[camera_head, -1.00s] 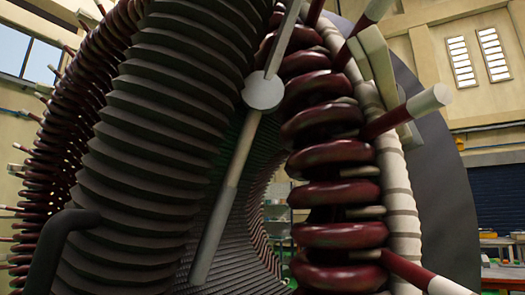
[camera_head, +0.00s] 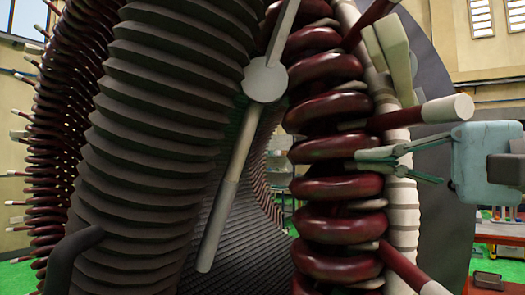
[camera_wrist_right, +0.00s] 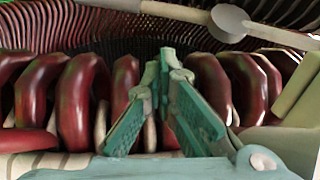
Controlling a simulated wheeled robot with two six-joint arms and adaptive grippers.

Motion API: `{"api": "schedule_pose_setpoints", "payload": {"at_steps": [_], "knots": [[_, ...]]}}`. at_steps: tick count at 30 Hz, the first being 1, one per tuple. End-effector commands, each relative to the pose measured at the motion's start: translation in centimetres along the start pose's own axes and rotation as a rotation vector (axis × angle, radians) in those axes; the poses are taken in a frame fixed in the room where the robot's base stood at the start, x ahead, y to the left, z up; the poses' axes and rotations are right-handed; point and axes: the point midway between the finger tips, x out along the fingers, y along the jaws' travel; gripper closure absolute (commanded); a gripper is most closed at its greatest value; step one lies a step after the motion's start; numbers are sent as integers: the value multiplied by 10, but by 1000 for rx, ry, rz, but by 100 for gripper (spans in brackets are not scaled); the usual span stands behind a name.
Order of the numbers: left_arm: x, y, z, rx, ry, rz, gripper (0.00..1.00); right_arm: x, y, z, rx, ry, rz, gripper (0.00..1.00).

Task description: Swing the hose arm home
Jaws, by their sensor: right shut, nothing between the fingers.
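The hose arm (camera_head: 231,181) is a pale jointed rod in front of the stator opening. Its round grey hub (camera_head: 264,79) sits between a lower rod slanting down-left and an upper rod rising past the top edge. It also shows at the top of the right wrist view (camera_wrist_right: 229,23). My right gripper (camera_head: 360,157) comes in from the right, its fingers shut and empty, in front of the dark red coils (camera_head: 338,150). In the right wrist view the shut fingertips (camera_wrist_right: 165,58) point at the coils, below and left of the hub. My left gripper is not in view.
A ribbed dark grey hose-like column (camera_head: 150,130) fills the left of the head view. White-tipped red rods (camera_head: 440,110) stick out from the stator on the right. A red table (camera_head: 505,232) stands at the lower right on a green floor.

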Motion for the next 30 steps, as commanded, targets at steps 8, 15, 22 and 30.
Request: {"api": "schedule_pose_setpoints", "payload": {"at_steps": [8,15,22,30], "knots": [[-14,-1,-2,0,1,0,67,61,-2,2,6,-9,0,100],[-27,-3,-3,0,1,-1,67,114,-3,2,10,-9,-1,100],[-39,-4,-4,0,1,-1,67,159,-3,2,10,-7,0,100],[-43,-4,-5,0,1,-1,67,178,-1,1,7,-5,-1,100]]}}
